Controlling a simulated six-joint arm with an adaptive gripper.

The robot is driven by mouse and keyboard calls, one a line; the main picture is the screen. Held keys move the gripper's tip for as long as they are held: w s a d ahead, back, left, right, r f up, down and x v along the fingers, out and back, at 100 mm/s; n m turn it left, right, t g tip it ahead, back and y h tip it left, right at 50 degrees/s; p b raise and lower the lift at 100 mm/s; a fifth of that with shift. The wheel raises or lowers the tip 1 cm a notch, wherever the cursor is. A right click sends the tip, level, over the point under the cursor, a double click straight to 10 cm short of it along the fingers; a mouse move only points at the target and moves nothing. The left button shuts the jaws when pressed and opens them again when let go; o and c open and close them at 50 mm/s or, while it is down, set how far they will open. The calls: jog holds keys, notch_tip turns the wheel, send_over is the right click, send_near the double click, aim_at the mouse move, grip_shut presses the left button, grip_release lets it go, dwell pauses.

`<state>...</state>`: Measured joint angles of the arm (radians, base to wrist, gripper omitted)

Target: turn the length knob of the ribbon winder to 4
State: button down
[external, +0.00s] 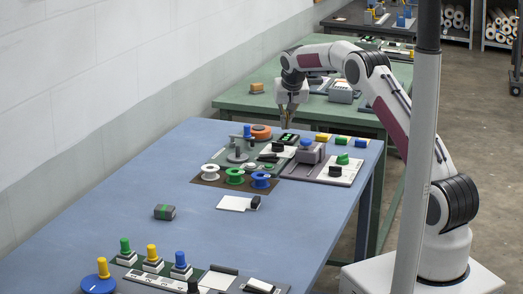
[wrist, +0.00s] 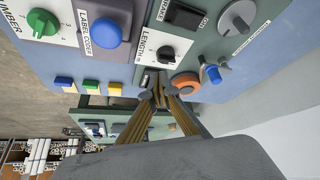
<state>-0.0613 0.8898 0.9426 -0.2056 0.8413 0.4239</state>
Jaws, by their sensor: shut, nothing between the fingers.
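The length knob (wrist: 167,55) is a small black knob on a white plate marked LENGTH in the wrist view. Its setting is too small to read. In the external view a black knob (external: 277,147) on a white plate appears to be the same one. The ribbon winder panel (external: 224,158) is grey-green and carries a grey spindle and a blue-topped post. My gripper (wrist: 157,82) is shut and empty, its fingertips close to the plate's edge beside the knob. In the external view my gripper (external: 288,123) points down near the orange disc; contact cannot be told.
The orange disc (wrist: 185,83) and a blue knob (wrist: 213,73) lie right of the fingertips. The label coder's blue knob (wrist: 97,28) and a green knob (wrist: 42,22) stand to the left. Coloured spools (external: 234,176) sit in front of the winder. The blue tabletop (external: 110,210) is clear at left.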

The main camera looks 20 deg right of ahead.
aim_at(276, 143)
jog(key=shift+f, duration=0.15)
jog(key=shift+f, duration=3.35)
jog(key=shift+w, duration=0.45)
jog(key=shift+a, duration=0.7)
jog(key=shift+w+a, duration=0.3)
jog(key=shift+a, duration=0.15)
jog(key=shift+s+a, duration=0.25)
jog(key=shift+s, duration=0.1)
dwell(0.6)
